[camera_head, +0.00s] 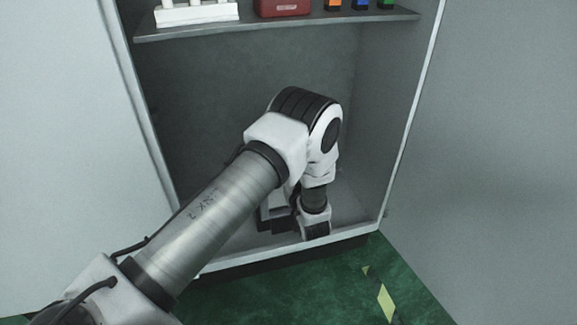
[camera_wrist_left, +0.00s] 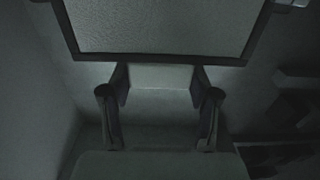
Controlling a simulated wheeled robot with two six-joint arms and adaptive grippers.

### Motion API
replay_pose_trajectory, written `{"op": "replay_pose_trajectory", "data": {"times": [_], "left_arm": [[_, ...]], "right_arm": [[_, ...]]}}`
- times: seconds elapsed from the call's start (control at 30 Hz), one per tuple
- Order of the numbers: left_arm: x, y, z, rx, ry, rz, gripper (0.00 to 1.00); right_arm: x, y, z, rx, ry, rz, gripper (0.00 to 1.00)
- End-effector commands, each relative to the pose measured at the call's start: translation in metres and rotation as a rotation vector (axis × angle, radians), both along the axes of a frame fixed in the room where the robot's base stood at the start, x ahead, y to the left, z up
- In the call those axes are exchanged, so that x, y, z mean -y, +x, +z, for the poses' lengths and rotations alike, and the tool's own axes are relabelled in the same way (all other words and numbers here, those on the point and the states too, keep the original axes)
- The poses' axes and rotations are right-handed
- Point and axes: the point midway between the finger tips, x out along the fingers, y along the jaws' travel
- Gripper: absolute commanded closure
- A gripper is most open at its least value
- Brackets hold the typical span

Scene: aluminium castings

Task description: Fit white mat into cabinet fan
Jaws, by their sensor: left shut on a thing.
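My left arm reaches into the lower part of the open cabinet in the head view, and its hand is mostly hidden there behind the arm. In the left wrist view my left gripper (camera_wrist_left: 158,78) is shut on a pale, flat-faced piece between its fingertips, which I take to be the white mat (camera_wrist_left: 160,77). Directly beyond the fingertips is a dark rectangular frame (camera_wrist_left: 160,59) around a pale grainy panel (camera_wrist_left: 165,25), likely the cabinet fan. The held piece borders the frame's lower edge; I cannot tell whether they touch. My right gripper is not in view.
A shelf (camera_head: 280,25) crosses the cabinet above my arm. It holds a white rack (camera_head: 196,13), a red box (camera_head: 284,7) and small coloured items (camera_head: 360,4). Cabinet doors stand open at left (camera_head: 70,150) and right (camera_head: 490,150). The green floor (camera_head: 330,285) is in front.

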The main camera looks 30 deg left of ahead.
Motion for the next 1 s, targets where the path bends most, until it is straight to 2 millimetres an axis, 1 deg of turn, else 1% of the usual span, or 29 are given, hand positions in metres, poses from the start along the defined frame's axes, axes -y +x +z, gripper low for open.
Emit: {"op": "replay_pose_trajectory", "data": {"times": [0.87, 0.9, 0.93, 0.97, 1.0], "left_arm": [[0.0, 0.0, -0.023, 0.0, 0.0, 0.0, 0.95], [0.0, 0.0, -0.021, 0.0, 0.0, 0.0, 0.25], [0.0, 0.0, -0.021, 0.0, 0.0, 0.0, 0.14], [0.0, 0.0, -0.021, 0.0, 0.0, 0.0, 0.1], [0.0, 0.0, -0.021, 0.0, 0.0, 0.0, 0.1]], "right_arm": [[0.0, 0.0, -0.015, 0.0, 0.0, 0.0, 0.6], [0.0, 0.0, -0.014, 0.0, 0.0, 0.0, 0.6], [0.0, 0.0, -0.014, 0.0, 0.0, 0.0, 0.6], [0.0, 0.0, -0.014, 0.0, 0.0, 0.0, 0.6], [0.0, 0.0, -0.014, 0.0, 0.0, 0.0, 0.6]]}}
